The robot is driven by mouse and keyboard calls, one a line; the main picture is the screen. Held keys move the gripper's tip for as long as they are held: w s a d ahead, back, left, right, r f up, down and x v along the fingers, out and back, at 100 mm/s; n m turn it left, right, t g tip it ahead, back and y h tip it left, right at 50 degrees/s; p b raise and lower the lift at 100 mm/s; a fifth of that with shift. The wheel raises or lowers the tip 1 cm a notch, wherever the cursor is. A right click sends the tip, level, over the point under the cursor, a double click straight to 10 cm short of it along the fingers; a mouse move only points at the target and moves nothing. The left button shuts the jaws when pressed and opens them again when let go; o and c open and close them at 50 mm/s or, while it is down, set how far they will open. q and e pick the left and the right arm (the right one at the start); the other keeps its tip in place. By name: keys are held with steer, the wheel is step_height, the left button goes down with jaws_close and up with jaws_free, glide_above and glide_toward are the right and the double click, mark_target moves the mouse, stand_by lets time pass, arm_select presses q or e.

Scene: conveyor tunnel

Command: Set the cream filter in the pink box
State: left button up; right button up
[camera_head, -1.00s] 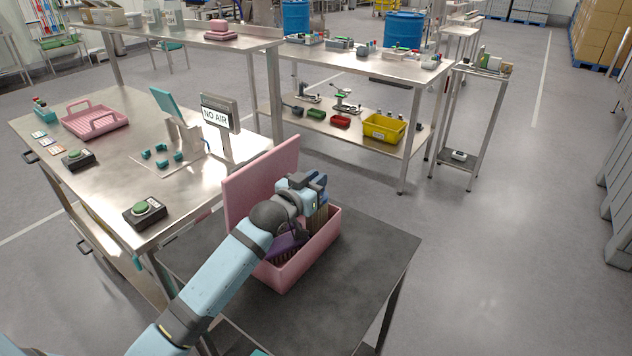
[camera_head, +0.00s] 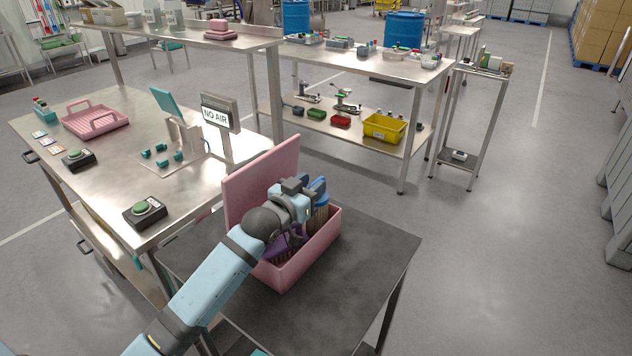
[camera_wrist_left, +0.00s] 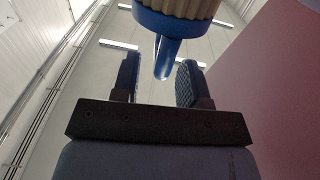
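The cream filter (camera_head: 321,214), pleated with blue end parts, stands roughly upright in the right end of the open pink box (camera_head: 305,255), its top above the rim. My left gripper (camera_head: 303,198) is over the box, just left of the filter's blue top, and hides part of it. In the left wrist view the left gripper's fingers (camera_wrist_left: 159,82) are spread apart. The filter's blue cap and tab (camera_wrist_left: 167,50) show beyond them, with a gap beside the tab. My right gripper is not in view.
A purple slotted piece (camera_head: 283,248) lies in the box, partly behind my arm. The box's pink lid (camera_head: 262,178) stands open at the back. The dark table (camera_head: 375,250) is clear right of the box. A NO AIR sign (camera_head: 216,116) stands on the steel bench behind.

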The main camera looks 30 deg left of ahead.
arm_select(q)
steer(key=s, duration=0.5)
steer(key=shift+s+a, duration=0.1)
steer(key=shift+a, duration=0.25)
steer(key=shift+r, duration=0.1)
